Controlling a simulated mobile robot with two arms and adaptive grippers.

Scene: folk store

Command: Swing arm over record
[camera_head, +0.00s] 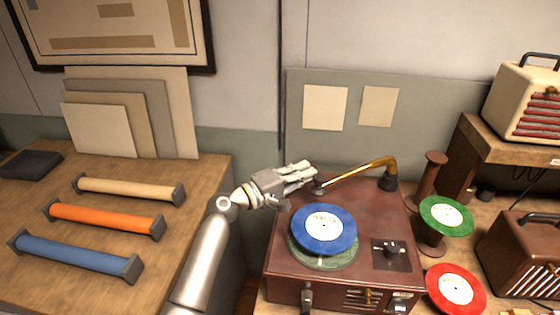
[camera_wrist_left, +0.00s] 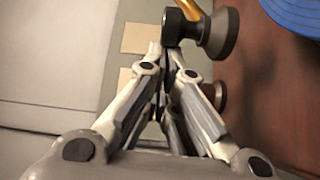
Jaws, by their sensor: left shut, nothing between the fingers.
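The brown record player (camera_head: 282,258) stands right of centre in the head view, with a blue record (camera_head: 324,229) on its green platter (camera_head: 322,263). The brass tone arm (camera_head: 357,172) runs from its pivot at the back right to a dark head (camera_head: 319,186) at the back left, clear of the record. My left gripper (camera_head: 311,172) is shut and empty, its fingertips close beside the tone arm's head. In the left wrist view the fingertips (camera_wrist_left: 167,45) are at the dark round head (camera_wrist_left: 215,32); I cannot tell whether they touch. My right gripper is not in view.
A green record (camera_head: 446,216) and a red record (camera_head: 455,289) are at the right of the player. A knob (camera_head: 391,249) is on the player's right. Wooden shelves with radios (camera_head: 526,102) stand at the far right. Coloured rolls (camera_head: 105,219) lie on the left table.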

